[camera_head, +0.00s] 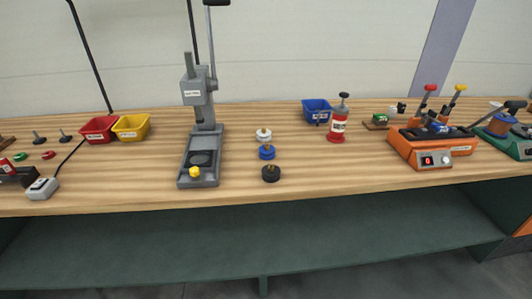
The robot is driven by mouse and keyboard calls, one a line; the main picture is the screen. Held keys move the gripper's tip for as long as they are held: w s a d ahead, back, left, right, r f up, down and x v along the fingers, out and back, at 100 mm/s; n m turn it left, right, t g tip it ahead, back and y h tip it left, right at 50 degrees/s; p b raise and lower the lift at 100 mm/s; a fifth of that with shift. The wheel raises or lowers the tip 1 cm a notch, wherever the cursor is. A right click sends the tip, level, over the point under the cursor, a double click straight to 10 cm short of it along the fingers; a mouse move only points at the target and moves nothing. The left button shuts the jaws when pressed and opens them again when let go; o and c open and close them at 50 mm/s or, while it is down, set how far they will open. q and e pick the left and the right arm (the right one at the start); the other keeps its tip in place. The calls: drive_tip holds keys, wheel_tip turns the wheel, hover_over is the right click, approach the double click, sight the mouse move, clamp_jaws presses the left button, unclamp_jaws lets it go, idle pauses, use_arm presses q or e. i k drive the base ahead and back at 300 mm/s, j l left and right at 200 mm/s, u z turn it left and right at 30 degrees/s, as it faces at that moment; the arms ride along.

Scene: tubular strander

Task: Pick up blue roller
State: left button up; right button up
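A blue roller (267,152) with a brass-coloured centre sits on the wooden workbench (330,178), in the middle of a short row. A white roller (264,135) is just behind it and a black roller (271,174) is in front of it, nearer the bench edge. The three stand apart from one another. Neither of my grippers shows in the head view.
A grey lever press (200,140) stands left of the rollers. Red (100,129) and yellow (131,127) bins are further left.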

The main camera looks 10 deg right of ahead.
sight(264, 155)
drive_tip(key=i+l, duration=1.05)
drive_tip(key=j+u, duration=0.05)
